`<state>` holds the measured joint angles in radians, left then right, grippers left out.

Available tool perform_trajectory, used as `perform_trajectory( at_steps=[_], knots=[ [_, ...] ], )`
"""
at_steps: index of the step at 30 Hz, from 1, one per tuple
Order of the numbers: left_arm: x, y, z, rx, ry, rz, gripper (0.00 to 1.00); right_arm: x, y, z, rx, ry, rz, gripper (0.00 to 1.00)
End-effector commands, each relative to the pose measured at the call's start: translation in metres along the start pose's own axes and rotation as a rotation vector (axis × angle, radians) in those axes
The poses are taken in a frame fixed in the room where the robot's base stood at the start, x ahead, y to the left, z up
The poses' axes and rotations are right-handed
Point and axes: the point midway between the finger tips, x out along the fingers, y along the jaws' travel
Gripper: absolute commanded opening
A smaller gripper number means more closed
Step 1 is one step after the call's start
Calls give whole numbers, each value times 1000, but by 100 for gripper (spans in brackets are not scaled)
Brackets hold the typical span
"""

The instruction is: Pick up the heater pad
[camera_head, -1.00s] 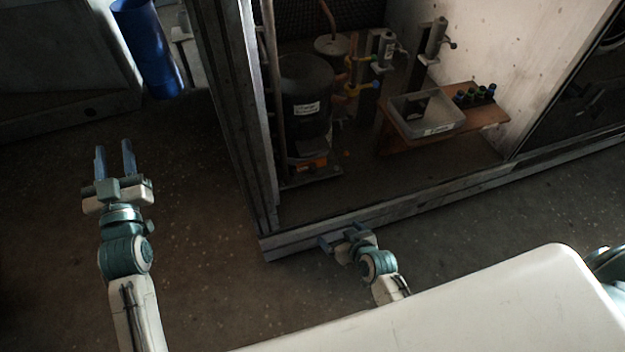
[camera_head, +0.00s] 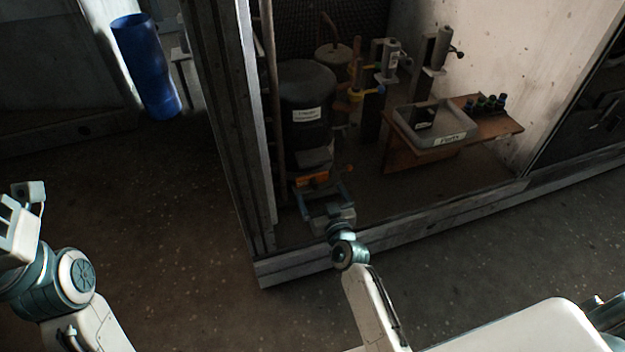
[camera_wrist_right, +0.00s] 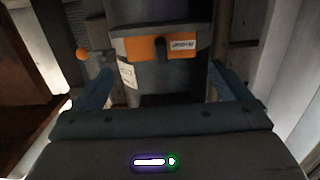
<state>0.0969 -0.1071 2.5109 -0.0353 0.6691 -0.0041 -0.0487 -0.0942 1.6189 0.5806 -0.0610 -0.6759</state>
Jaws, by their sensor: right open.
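The heater pad (camera_head: 313,179) looks like an orange strip at the lower front of the black tank (camera_head: 308,105). In the right wrist view the orange pad (camera_wrist_right: 135,48) has a white label and a dark strap or clip at its middle. My right gripper (camera_head: 321,190) is open and empty, just in front of the pad. In the right wrist view its two blue fingers (camera_wrist_right: 160,88) are spread to either side, with the pad ahead between them and apart from them. My left gripper (camera_head: 22,222) is partly in view at the left edge; its fingertips cannot be made out.
The cabinet's raised front sill (camera_head: 400,237) lies under my right arm, and its post (camera_head: 228,130) stands to the left. A grey bin (camera_head: 465,128) sits on a wooden shelf (camera_head: 410,155) at the right. A blue cylinder (camera_head: 148,65) stands at the back left.

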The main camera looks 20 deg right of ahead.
Motion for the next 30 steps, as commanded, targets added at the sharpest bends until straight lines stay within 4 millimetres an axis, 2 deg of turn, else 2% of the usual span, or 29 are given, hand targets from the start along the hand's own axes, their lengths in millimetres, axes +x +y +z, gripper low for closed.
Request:
perform_trajectory(
  at_steps=[11,20,24,30],
  knots=[
    [-7,0,0,4,-24,17,36,48,-2,0,0,-1,-1,96],
    [-4,1,0,2,-12,15,36,52,-2,0,0,-2,-1,96],
    [-4,0,0,3,-13,12,36,52,-2,0,0,-2,-1,69],
    [-4,0,0,3,-15,7,36,52,-2,0,0,-1,0,67]
  ],
)
